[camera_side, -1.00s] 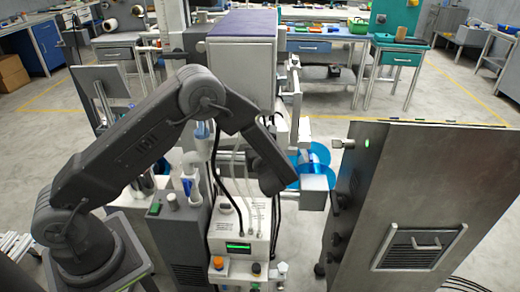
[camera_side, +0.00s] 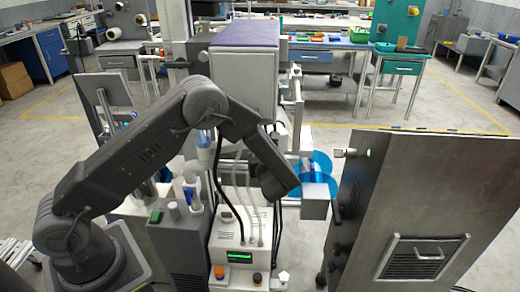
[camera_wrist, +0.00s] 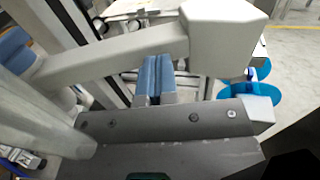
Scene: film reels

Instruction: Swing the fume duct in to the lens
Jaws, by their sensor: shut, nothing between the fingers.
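In the wrist view my gripper (camera_wrist: 159,78) shows as two blue-padded fingers side by side, shut with nothing between them. A pale grey arm with a blocky end (camera_wrist: 228,28) crosses just beyond the fingertips; contact cannot be told. A pale, thick tube (camera_wrist: 35,108), possibly the fume duct, fills the left of the wrist view. In the side view a pale elbow pipe (camera_side: 191,172) stands left of the white control box; I cannot tell whether it is the same duct. My forearm hides my fingers there. I cannot pick out the lens with certainty.
Blue reels (camera_side: 319,168) sit right of my forearm's end and also show in the wrist view (camera_wrist: 262,97). A white control box (camera_side: 240,246) with hoses stands below. A large metal cabinet (camera_side: 420,200) bounds the right. Open floor lies behind.

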